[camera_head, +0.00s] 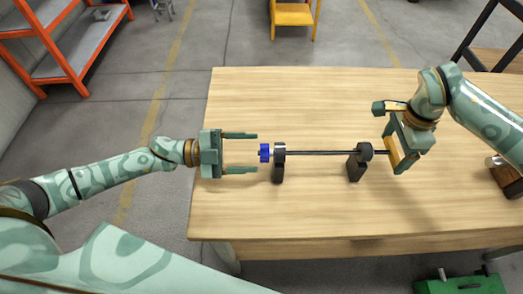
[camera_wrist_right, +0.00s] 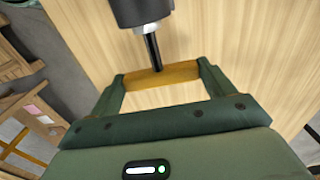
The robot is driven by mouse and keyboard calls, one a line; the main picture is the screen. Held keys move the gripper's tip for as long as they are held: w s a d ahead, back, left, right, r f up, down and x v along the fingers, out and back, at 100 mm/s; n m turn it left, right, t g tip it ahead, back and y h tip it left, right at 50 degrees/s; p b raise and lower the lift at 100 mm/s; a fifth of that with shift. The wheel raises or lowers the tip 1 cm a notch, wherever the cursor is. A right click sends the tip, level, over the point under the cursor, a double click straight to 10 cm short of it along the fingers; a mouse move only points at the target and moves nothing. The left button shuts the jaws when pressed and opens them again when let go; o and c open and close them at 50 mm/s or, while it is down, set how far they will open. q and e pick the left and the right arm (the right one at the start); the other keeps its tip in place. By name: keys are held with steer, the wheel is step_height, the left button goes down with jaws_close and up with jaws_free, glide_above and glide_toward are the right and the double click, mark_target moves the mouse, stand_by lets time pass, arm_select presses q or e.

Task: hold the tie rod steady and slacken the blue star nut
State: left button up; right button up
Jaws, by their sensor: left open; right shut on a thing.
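The blue star nut (camera_head: 264,152) sits at the left end of the dark tie rod (camera_head: 320,153), against the left black stand. The rod runs level through two black stands, left (camera_head: 278,170) and right (camera_head: 356,166). My left gripper (camera_head: 257,153) is open, its fingers pointing right, one on either side of the nut's line; the nut is at the fingertips, and contact is not visible. My right gripper (camera_head: 389,152) is shut on the rod's right end, beyond the right stand. The right wrist view shows the rod (camera_wrist_right: 153,50) reaching the gripper's yellow pads (camera_wrist_right: 160,76).
The wooden table (camera_head: 310,215) is mostly clear around the stands. A dark block with a metal part (camera_head: 503,178) lies at the right edge. Orange shelving (camera_head: 75,55) and a yellow stool (camera_head: 292,15) stand on the floor behind. A green box (camera_head: 458,283) is at lower right.

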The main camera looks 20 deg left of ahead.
arm_select(q)
steer(key=v, duration=0.9)
steer(key=shift+a, duration=0.1)
steer(key=shift+s, duration=0.1)
